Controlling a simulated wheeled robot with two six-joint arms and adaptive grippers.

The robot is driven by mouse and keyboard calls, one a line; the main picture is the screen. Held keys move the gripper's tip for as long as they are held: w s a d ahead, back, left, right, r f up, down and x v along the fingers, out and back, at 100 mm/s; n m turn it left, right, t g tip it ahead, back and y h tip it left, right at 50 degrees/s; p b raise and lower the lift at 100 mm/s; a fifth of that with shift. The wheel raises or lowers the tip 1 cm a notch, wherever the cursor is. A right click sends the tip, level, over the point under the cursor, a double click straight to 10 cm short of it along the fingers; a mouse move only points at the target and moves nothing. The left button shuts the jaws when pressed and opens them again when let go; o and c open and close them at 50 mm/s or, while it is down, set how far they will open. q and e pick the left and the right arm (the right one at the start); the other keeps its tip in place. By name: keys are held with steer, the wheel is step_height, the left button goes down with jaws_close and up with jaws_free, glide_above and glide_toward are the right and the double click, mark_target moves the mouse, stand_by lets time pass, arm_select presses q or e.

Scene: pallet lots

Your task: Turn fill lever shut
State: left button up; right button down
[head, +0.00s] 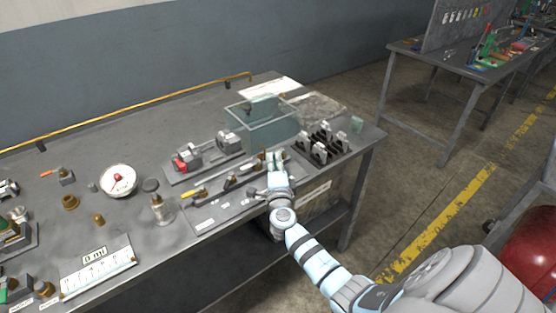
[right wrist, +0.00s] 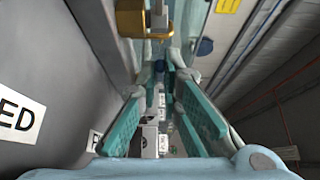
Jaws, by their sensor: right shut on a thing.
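A long grey valve panel (head: 215,205) lies along the front of the bench, with white labels and a row of brass valves. A yellow-handled lever (head: 192,191) is at its left end. My right gripper (head: 275,160) is at the panel's right end and hides the lever there in the head view. In the right wrist view its teal fingers (right wrist: 163,78) close around a lever with a dark blue tip (right wrist: 160,66), next to a brass valve body (right wrist: 130,20). Which way this lever points is hard to tell. My left gripper is out of view.
A clear glass tank (head: 262,128) stands behind the panel. A black rack with several grey pieces (head: 322,147) is right of my gripper. A pump with a red part (head: 183,162) and a round gauge (head: 118,181) are to the left.

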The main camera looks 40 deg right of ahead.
steer(key=shift+w+a+m+g+h, duration=0.15)
steer(key=shift+w+m+g+h, duration=0.15)
steer(key=shift+m+g+h, duration=0.5)
steer(key=c, duration=2)
jaws_free()
steer(key=shift+c, duration=0.2)
steer(key=v, duration=1.2)
steer(key=shift+f, duration=0.2)
